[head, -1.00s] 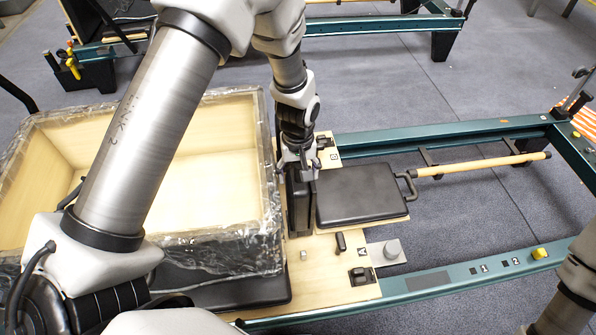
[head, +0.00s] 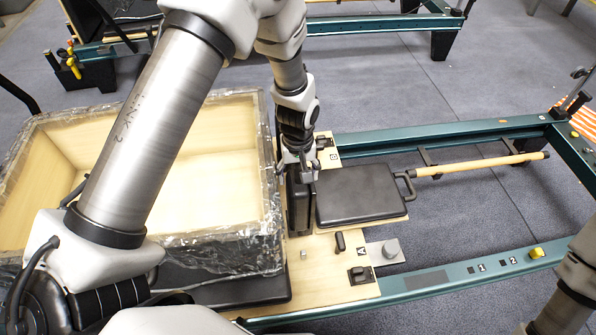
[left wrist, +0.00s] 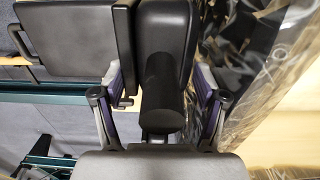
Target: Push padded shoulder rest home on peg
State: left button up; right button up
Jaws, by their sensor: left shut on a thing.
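The padded shoulder rest (head: 298,208) is a black upright pad at the left edge of the black headrest. My left gripper (head: 299,164) points down at its far end and is shut on it. In the left wrist view, the fingers of the left gripper (left wrist: 160,103) stand on either side of a black rounded part of the rest (left wrist: 160,85). The peg under the rest is hidden, so I cannot tell how far down the rest sits. My right gripper is out of view.
A wooden box wrapped in clear film (head: 255,255) stands close on the left. The black headrest (head: 360,193) lies on the right. A wooden board (head: 325,272) carries small black fittings (head: 361,275) and a label A. The teal rail (head: 450,280) runs along the near side.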

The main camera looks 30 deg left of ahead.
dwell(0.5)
pick_arm(q)
jog(key=shift+r+p, duration=0.1)
jog(key=shift+p, duration=0.25)
jog(key=shift+f+b, duration=1.25)
jog(key=shift+f, duration=1.35)
jog(key=o, duration=1.7)
notch_tip(320, 180, up, 12)
jog(key=shift+r, duration=0.1)
jog(key=shift+d, duration=0.1)
